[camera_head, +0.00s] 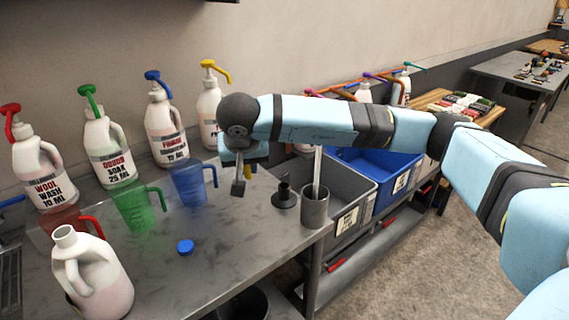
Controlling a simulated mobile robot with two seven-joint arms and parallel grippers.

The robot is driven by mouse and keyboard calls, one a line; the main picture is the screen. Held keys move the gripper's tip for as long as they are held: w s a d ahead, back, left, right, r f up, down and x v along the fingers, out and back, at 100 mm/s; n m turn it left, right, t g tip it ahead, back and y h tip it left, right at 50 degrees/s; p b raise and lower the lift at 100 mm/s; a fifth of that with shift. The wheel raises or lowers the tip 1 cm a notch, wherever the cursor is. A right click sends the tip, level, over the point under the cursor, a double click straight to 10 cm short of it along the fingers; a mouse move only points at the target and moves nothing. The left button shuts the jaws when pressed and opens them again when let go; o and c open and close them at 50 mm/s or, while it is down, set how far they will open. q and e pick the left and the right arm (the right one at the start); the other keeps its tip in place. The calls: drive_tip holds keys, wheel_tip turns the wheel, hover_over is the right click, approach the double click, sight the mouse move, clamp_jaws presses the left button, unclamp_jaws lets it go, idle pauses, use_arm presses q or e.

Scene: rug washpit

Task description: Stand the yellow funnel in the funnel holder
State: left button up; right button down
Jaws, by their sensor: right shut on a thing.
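My right gripper (238,187) points down over the back of the metal bench, right of the blue jug. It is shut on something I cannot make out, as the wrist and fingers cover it. A small yellow patch (249,171) shows beside the fingers; I cannot tell whether it is the yellow funnel or part of another thing. A dark upright piece with a wide round base (285,194), likely the funnel holder, stands on the bench to the right of the gripper, apart from it. My left gripper is out of view.
A grey cup (315,210) with a pale stick stands near the bench's right edge. Pump bottles (107,150) line the wall. Red, green (135,208) and blue (187,186) jugs, a white jug (92,275) and a blue cap (185,247) stand left. Bins (385,175) stand right.

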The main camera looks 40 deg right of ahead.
drive_tip(key=w+d+f+m+h, duration=0.1)
drive_tip(key=w+d+f+m, duration=0.15)
drive_tip(key=d, duration=0.35)
drive_tip(key=w+d+f+m, duration=0.1)
drive_tip(key=w+d+f, duration=0.1)
drive_tip(key=d+f, duration=0.25)
use_arm(q)
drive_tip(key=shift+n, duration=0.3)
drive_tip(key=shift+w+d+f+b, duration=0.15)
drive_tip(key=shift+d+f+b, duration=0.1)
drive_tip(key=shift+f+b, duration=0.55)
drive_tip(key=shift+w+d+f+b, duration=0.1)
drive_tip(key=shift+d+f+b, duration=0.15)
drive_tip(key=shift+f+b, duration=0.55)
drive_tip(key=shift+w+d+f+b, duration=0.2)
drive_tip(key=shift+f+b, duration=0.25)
drive_tip(key=shift+b, duration=0.65)
use_arm(e)
wheel_tip(320, 180, down, 8)
drive_tip(key=d, duration=0.1)
drive_tip(key=shift+d, duration=0.3)
drive_tip(key=shift+r, duration=0.1)
drive_tip(key=c, duration=1)
unclamp_jaws()
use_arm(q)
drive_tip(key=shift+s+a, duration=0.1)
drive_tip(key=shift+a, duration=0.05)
use_arm(e)
drive_tip(key=shift+r, duration=0.1)
